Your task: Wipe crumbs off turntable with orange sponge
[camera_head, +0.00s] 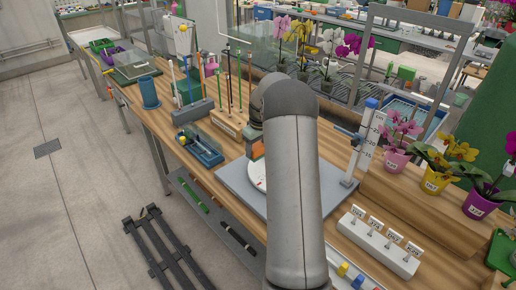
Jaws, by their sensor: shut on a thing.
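The orange sponge (257,151) shows as a small orange patch just left of my arm, above the far edge of the turntable. My gripper (252,144) is shut on the sponge; my arm hides most of it and its fingers. The white turntable (256,176) sits on a grey board, and only its left part shows beside my arm. A few small dark or reddish specks show on it, too small to tell if they are crumbs. I cannot tell whether the sponge touches the turntable.
The grey board (236,186) lies on the wooden bench. A blue tray (201,152) and a wooden rack with stakes (228,122) stand to the left. A measuring stand (357,150), a white label block (378,242) and potted orchids (397,157) stand to the right.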

